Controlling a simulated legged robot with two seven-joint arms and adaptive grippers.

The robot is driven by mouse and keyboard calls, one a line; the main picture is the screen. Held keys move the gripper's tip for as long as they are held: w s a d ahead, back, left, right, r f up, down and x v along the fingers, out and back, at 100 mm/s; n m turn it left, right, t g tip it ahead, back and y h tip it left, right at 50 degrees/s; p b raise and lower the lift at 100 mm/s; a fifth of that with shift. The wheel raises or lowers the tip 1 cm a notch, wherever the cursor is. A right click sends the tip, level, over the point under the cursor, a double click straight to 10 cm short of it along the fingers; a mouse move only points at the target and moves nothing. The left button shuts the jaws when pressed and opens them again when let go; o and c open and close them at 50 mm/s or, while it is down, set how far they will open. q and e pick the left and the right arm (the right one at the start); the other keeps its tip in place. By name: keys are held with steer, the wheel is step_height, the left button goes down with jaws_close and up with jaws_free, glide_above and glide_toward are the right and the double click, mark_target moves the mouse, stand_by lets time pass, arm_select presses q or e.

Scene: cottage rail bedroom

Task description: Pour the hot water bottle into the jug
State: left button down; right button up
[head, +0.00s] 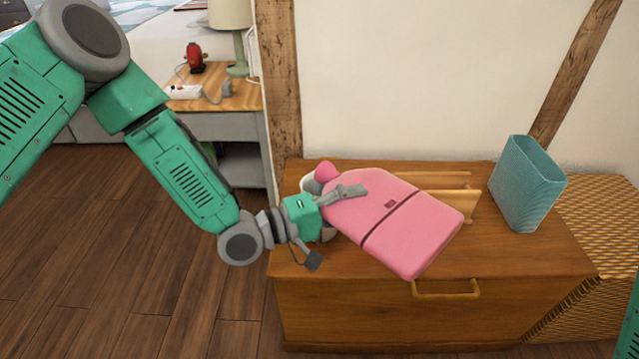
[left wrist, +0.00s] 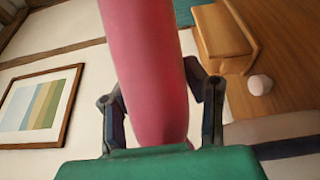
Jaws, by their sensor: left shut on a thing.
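The pink hot water bottle (head: 400,222) has a dark band across it and lies tilted over the wooden chest in the head view. My left gripper (head: 345,194) is shut on its upper left end. In the left wrist view the bottle (left wrist: 150,60) runs up between the fingers (left wrist: 160,110). A teal open-topped vessel (head: 525,188) stands upright at the chest's right, apart from the bottle. A whitish rounded thing (head: 309,184) is mostly hidden behind my gripper and a pink knob. I cannot tell which of these is the jug. My right gripper is out of view.
The wooden chest top (head: 540,262) is clear at front right. A wooden rack (head: 455,182) stands behind the bottle. A woven basket (head: 605,225) is to the right. A nightstand (head: 235,98) with a lamp stands behind left. A wall is close behind.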

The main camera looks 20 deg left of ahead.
arm_select(q)
steer(key=shift+r, duration=0.15)
steer(key=m+y+p, duration=0.1)
steer(key=m+p, duration=0.1)
steer(key=m, duration=0.1)
steer(key=f+m+y+p, duration=0.1)
steer(key=m+y+p, duration=0.1)
steer(key=m+p, duration=0.1)
steer(key=m+y+p, duration=0.1)
steer(key=m+p, duration=0.1)
steer(key=shift+w+a+f+m+g+y+p, duration=0.2)
steer(key=shift+a+f+m+g+y+p, duration=0.1)
steer(key=shift+m, duration=0.1)
steer(key=shift+s+d+m+y+p, duration=0.1)
steer(key=shift+d+m+y+p, duration=0.2)
steer(key=shift+m+y+p, duration=0.65)
steer(key=shift+r+m+t+y+p, duration=0.15)
steer(key=shift+m+t+y+p, duration=0.2)
steer(key=shift+m+p, duration=0.45)
steer(key=shift+a+f+m+t+y, duration=0.1)
steer(key=shift+f+m+t+y, duration=0.2)
steer(key=shift+m, duration=0.45)
